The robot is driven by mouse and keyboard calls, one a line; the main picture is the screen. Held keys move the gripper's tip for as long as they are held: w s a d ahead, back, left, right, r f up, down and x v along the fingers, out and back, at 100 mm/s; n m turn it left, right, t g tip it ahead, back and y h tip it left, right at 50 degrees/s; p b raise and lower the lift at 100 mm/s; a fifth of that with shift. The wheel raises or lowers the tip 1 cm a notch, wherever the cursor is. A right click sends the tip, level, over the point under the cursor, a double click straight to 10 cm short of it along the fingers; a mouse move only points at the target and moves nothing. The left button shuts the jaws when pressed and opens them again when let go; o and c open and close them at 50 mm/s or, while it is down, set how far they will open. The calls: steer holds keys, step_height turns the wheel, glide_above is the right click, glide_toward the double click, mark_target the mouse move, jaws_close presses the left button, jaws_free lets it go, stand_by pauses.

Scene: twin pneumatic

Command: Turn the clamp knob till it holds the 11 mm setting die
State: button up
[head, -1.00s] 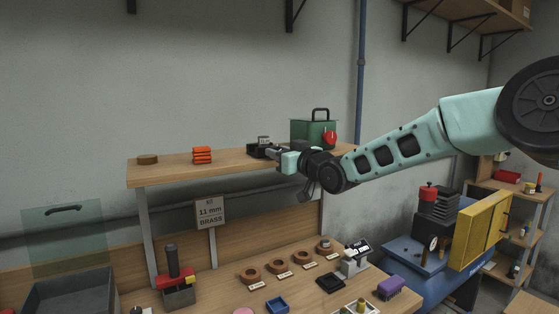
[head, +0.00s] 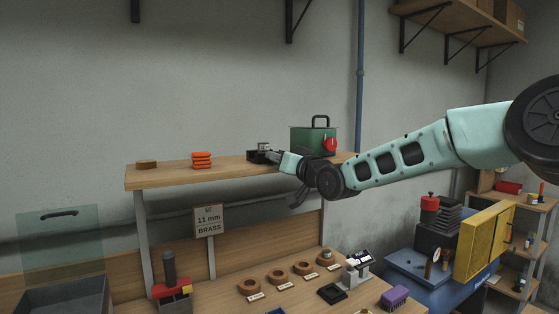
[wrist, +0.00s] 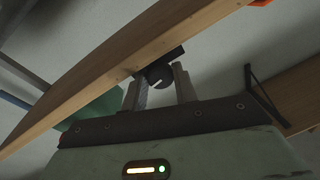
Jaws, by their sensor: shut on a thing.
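The dark clamp (head: 258,155) stands on the raised wooden shelf, with a small grey piece at its top. I cannot tell whether that piece is the setting die. My gripper (head: 275,157) reaches the clamp from its right side. In the wrist view my gripper (wrist: 159,84) has one finger on each side of the round dark clamp knob (wrist: 160,74), shut on it. The knob sits at the edge of the shelf board there. The clamp's jaws are too small and partly hidden to read.
A green box (head: 310,139) with a red part stands behind my wrist on the shelf (head: 175,176). Orange blocks (head: 201,160) and a brown disc (head: 146,164) lie farther left. Below are an "11 mm BRASS" sign (head: 208,220) and several labelled copper rings (head: 249,287).

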steer(key=o, duration=0.7)
steer(key=shift+d, duration=0.1)
steer(key=b+v, duration=0.4)
steer(key=v, duration=1.3)
steer(key=shift+s+b, duration=0.2)
steer(key=shift+b, duration=0.15)
steer(key=shift+f, duration=0.1)
